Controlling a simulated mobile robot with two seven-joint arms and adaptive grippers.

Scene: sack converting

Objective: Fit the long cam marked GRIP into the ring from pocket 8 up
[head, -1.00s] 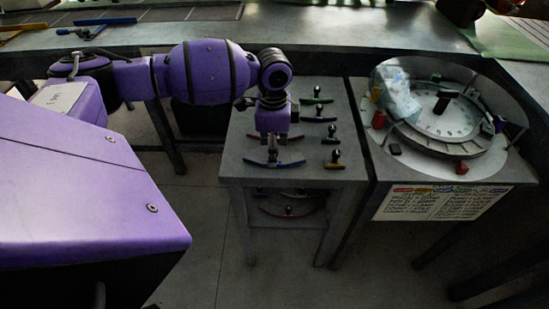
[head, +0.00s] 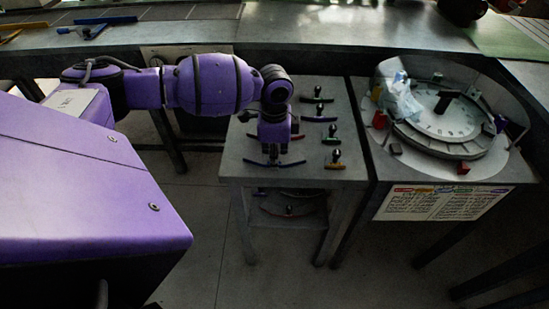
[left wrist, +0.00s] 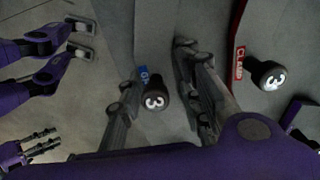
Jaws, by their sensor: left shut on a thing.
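The long blue cam (head: 292,164) lies near the front left of the small table. In the left wrist view its blue label (left wrist: 143,74) shows only its first letters, and its black knob (left wrist: 155,96) bears a 3. My left gripper (head: 272,157) is down over that cam; in the left wrist view its fingers (left wrist: 162,95) stand on both sides of the knob, shut on it. The cam appears still down at the tabletop. The ring (head: 437,148) lies around a pale numbered dial (head: 440,118) at the right; its pocket numbers are too small to read.
A red-labelled cam with a knob (left wrist: 267,75) lies close beside the held one. Green (head: 332,140), yellow (head: 335,165) and purple (head: 319,119) cams stand to the right. A crumpled clear bag (head: 401,100) rests over the ring's left side.

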